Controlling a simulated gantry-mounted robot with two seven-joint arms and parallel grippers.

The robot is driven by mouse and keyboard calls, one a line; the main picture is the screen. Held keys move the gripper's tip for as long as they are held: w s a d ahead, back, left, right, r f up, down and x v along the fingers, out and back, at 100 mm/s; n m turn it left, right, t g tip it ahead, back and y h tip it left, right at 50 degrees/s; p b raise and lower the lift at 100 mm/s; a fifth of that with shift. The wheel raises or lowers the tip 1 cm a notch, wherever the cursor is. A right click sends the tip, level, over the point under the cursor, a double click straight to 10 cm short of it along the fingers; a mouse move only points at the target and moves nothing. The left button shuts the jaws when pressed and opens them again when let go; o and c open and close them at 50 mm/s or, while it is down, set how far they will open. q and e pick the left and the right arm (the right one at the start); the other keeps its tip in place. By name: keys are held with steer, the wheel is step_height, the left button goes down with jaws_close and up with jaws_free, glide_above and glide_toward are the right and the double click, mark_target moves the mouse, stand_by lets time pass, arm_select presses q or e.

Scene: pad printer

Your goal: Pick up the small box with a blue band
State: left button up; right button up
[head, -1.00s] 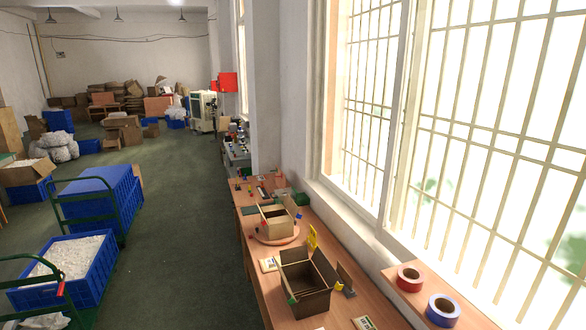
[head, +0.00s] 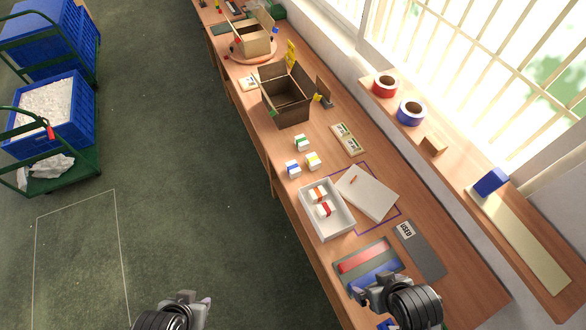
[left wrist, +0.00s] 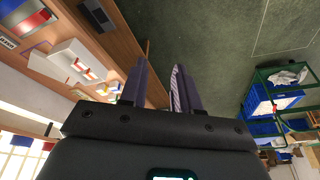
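The small white box with a blue band (head: 293,169) stands on the wooden workbench in the head view, left of the box with a yellow band (head: 313,161) and just below the box with a green band (head: 302,143). My left gripper (head: 188,298) is over the floor at the bottom, well away from the box. In the left wrist view its two fingers (left wrist: 157,85) are apart with nothing between them. My right gripper (head: 370,283) is over the bench's near end, by the red and blue pads; its fingers are unclear. Both grippers are apart from the blue-banded box.
A white tray (head: 336,232) holds boxes with orange and red bands. A white lid or sheet (head: 368,194) lies beside it. An open cardboard box (head: 284,104) stands farther up the bench. Tape rolls (head: 411,112) stand on the sill.

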arm_select(q)
steer(key=shift+a, duration=0.1)
stand_by(0.3)
steer(key=o, duration=1.3)
